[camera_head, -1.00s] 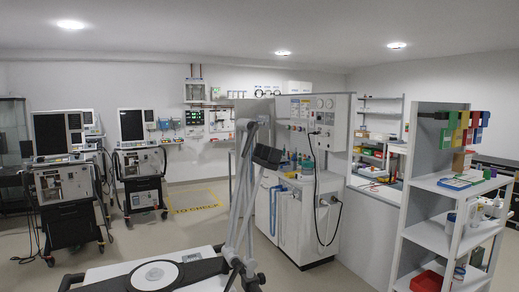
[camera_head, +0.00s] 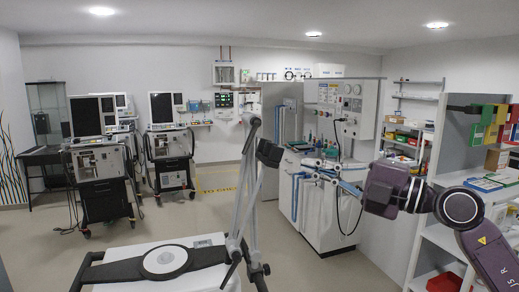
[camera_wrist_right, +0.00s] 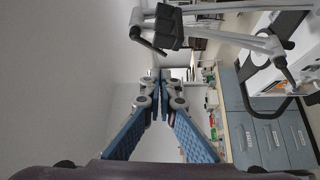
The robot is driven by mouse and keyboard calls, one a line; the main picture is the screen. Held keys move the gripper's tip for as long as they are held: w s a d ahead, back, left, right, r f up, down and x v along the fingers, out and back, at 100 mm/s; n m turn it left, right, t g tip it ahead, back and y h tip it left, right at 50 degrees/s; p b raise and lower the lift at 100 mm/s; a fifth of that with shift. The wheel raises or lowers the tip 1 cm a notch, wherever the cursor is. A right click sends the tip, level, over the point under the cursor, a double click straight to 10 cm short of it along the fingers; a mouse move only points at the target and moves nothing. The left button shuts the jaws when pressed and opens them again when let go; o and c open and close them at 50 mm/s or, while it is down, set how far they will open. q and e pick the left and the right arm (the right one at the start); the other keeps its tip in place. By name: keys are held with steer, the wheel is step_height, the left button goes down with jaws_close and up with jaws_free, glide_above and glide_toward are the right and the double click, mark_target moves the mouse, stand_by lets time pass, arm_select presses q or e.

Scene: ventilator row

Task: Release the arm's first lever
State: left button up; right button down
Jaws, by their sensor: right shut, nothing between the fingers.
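The grey jointed support arm (camera_head: 245,195) stands upright in front of me in the head view, with a black block (camera_head: 269,152) near its top. Small dark levers (camera_head: 232,270) show at its lower joint. In the wrist view the same arm (camera_wrist_right: 230,40) crosses the upper part, with its black block (camera_wrist_right: 168,30) and a dark lever (camera_wrist_right: 286,72) at a joint. I cannot tell which lever is the first. My right gripper (camera_head: 297,165) is shut and empty, right of the arm and apart from it; its blue fingers (camera_wrist_right: 160,75) meet in the wrist view. My left gripper is out of view.
The white top with a round disc (camera_head: 166,259) lies below the support arm. Ventilator carts (camera_head: 98,160) stand at left. A white cabinet (camera_head: 325,215) stands behind my right gripper, and shelves (camera_head: 440,190) stand at right. The floor (camera_head: 120,235) between the carts and white top is open.

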steer(key=shift+a, duration=0.1)
steer(key=shift+w, duration=0.1)
steer(key=p, duration=0.6)
glide_toward(248, 147)
steer(key=x, duration=0.6)
steer(key=shift+w+a+f, duration=0.15)
steer(key=shift+w+a, duration=0.15)
steer(key=shift+a, duration=0.15)
steer(key=shift+w+d, duration=0.1)
